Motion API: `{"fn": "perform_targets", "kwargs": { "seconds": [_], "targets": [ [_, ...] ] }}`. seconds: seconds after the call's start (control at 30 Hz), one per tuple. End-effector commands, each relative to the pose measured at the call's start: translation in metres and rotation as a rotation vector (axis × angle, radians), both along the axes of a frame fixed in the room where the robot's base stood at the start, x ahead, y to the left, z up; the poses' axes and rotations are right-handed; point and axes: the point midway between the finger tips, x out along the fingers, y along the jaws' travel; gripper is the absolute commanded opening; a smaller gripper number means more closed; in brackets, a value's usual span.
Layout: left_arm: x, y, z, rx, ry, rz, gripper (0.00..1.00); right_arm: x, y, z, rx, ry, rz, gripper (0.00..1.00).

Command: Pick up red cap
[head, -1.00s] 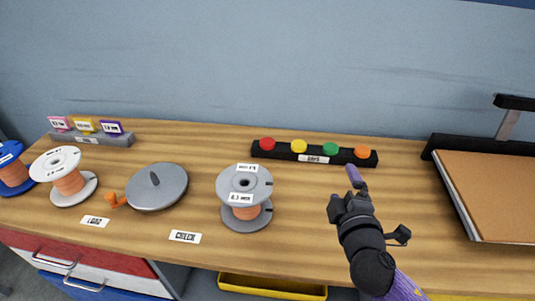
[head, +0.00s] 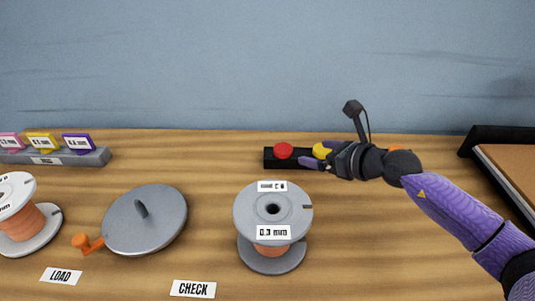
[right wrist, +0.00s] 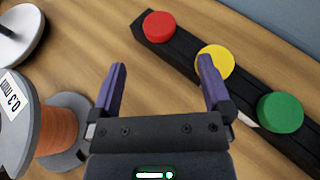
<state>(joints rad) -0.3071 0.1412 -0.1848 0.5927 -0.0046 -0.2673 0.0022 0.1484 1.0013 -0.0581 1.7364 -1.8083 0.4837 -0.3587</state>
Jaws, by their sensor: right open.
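The red cap (head: 283,150) sits at the left end of a black rack (head: 269,160) at the back of the table. It also shows in the right wrist view (right wrist: 159,25), beyond the fingertips and between their lines. My right gripper (head: 308,163) is open and empty, just to the right of the red cap in the head view and apart from it. In the right wrist view its two purple fingers (right wrist: 162,75) are spread wide. The yellow cap (right wrist: 215,60) is close by the right finger. My left gripper is not in view.
A green cap (right wrist: 280,112) and an orange cap (head: 397,149), partly hidden by my arm, share the rack. A 0.3 mm spool (head: 272,215) stands on the table in front. A grey disc (head: 145,220) lies further left. Bare table lies between spool and rack.

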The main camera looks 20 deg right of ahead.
Motion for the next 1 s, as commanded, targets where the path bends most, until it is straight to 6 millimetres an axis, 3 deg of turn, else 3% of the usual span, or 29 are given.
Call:
{"fn": "perform_targets", "kwargs": {
  "seconds": [0.03, 0.37, 0.6, 0.87, 1.0],
  "targets": [
    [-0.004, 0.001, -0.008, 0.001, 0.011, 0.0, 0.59, 0.001, 0.0, -0.011, -0.002, 0.005, 0.0, 1.0],
    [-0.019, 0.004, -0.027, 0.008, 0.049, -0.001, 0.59, 0.042, 0.015, -0.028, 0.004, 0.002, -0.001, 1.0],
    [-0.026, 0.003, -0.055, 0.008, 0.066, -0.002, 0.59, 0.08, 0.03, -0.049, 0.003, 0.003, -0.001, 1.0],
    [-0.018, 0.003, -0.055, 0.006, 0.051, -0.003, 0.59, 0.086, 0.032, -0.045, 0.001, 0.002, 0.001, 1.0],
    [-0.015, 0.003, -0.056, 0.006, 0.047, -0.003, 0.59, 0.086, 0.032, -0.045, 0.001, 0.002, 0.001, 0.75]
  ]
}}
